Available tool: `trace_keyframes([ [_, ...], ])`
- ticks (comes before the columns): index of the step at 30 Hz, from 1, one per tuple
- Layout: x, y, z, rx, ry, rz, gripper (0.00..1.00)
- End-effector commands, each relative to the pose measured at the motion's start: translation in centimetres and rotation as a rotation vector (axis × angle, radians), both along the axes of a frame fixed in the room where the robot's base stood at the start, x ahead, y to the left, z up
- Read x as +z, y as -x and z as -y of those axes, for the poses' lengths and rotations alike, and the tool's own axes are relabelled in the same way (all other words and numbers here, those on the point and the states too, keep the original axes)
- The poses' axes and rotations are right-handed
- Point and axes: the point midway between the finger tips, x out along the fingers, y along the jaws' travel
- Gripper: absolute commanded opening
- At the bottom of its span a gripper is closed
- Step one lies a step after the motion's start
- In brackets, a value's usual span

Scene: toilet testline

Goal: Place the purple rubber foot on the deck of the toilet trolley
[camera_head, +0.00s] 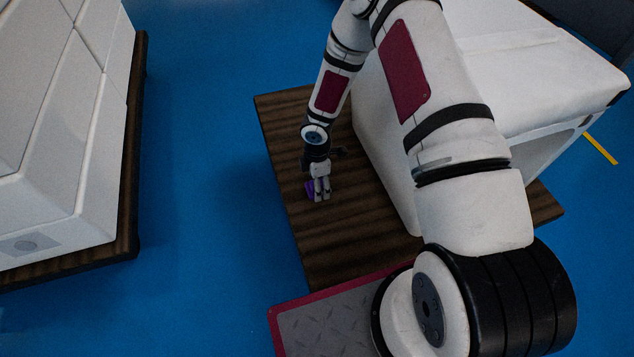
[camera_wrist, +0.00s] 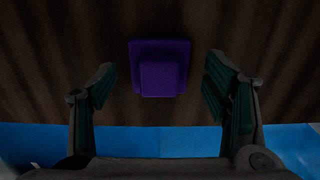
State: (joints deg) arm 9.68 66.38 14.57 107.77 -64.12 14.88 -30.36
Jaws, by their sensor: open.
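The purple rubber foot (camera_wrist: 160,68) shows in the wrist view as a square base with a smaller raised block. It rests on the dark wooden deck (camera_wrist: 50,40), between and slightly beyond my open fingers, with gaps on both sides. My gripper (camera_wrist: 160,90) is open and empty. In the head view my gripper (camera_head: 319,197) is low over the left part of the trolley deck (camera_head: 335,250). A bit of the purple foot (camera_head: 310,189) shows at its left side; the rest is hidden behind the fingers.
A large white toilet body (camera_head: 385,165) stands on the deck right of my gripper. Another dark wooden platform with white boxes (camera_head: 60,130) stands at the left. A red-edged grey plate (camera_head: 330,325) lies in front. Blue floor (camera_head: 205,180) is clear between the platforms.

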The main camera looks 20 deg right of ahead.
Motion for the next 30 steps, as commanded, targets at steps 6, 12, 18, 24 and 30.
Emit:
trace_keyframes([
  [6, 5.0, -0.1, 0.0, 0.0, -0.001, 0.004, 0.7],
  [12, 8.7, -0.1, 0.0, 0.0, -0.001, 0.003, 0.7],
  [18, 10.7, 0.0, 0.0, 0.001, 0.0, 0.001, 0.7],
  [24, 11.1, 0.0, 0.0, 0.0, 0.0, 0.001, 0.7],
  [30, 13.6, -0.5, 1.0, -0.041, 0.039, 0.015, 0.7],
])
